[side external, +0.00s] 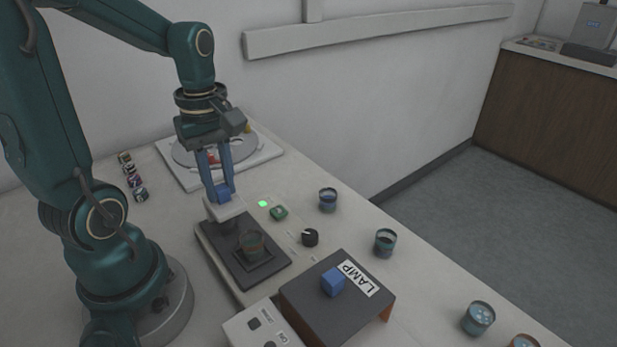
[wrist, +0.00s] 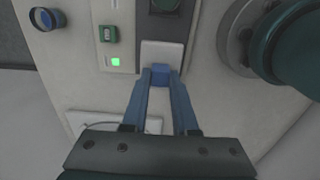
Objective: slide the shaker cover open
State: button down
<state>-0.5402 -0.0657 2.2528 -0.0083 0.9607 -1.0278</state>
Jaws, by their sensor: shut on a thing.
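My gripper (side external: 223,188) is shut on a blue knob (side external: 224,195), with one blue finger on each side of it. The knob sits on a white piece (side external: 226,209), which looks like the shaker cover, at the far end of a dark flat unit (side external: 270,269). In the wrist view, the gripper (wrist: 160,76) holds the knob at the near edge of the white piece (wrist: 163,52). A glass jar (side external: 251,243) stands on the dark unit, beyond the white piece from my gripper. The white piece's underside is hidden.
A green light (side external: 263,204), green button (side external: 279,213) and black dial (side external: 310,237) lie right of the unit. Several jars (side external: 385,243) line the right edge. A round plate (side external: 207,149) is behind.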

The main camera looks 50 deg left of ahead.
jog(key=shift+w+a, duration=0.1)
jog(key=shift+a, duration=0.15)
jog(key=c, duration=0.7)
grip_release()
jog(key=shift+d, duration=0.1)
jog(key=shift+r, duration=2.6)
